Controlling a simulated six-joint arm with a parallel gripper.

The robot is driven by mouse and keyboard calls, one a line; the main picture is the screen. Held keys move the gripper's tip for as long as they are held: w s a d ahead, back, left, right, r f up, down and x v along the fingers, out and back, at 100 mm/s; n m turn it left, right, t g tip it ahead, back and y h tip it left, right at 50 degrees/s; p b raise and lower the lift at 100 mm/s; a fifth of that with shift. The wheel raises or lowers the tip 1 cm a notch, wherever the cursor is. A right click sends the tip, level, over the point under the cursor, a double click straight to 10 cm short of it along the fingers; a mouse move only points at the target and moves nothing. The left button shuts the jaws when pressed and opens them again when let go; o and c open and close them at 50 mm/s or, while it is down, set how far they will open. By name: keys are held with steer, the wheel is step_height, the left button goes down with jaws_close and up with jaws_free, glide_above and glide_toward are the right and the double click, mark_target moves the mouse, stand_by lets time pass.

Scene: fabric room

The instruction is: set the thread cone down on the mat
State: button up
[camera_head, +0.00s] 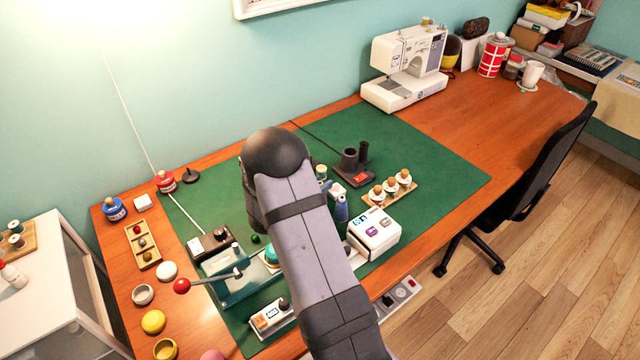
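The mat (445,170) is a large dark green sheet on the wooden table. My grey arm crosses the middle of it and hides a wide strip. My gripper is hidden behind the arm, so its fingers and anything in them do not show. I cannot identify the thread cone with certainty. A small teal rounded thing (271,257) shows at the arm's left edge, partly covered. A dark blue upright thing (341,206) shows at its right edge, also partly covered.
On the mat are a teal press (222,284) with a red-knobbed lever, a white box (374,232), a wooden rack (390,190) of several corked jars and a dark holder (353,168). A sewing machine (405,70) stands behind. The mat's right part is clear.

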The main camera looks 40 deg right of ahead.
steer(key=o, duration=0.4)
steer(key=shift+c, duration=0.2)
steer(key=shift+r, duration=0.15)
steer(key=v, duration=0.7)
steer(key=shift+a, duration=0.2)
steer(key=shift+s+r, duration=0.1)
steer(key=shift+r, duration=0.05)
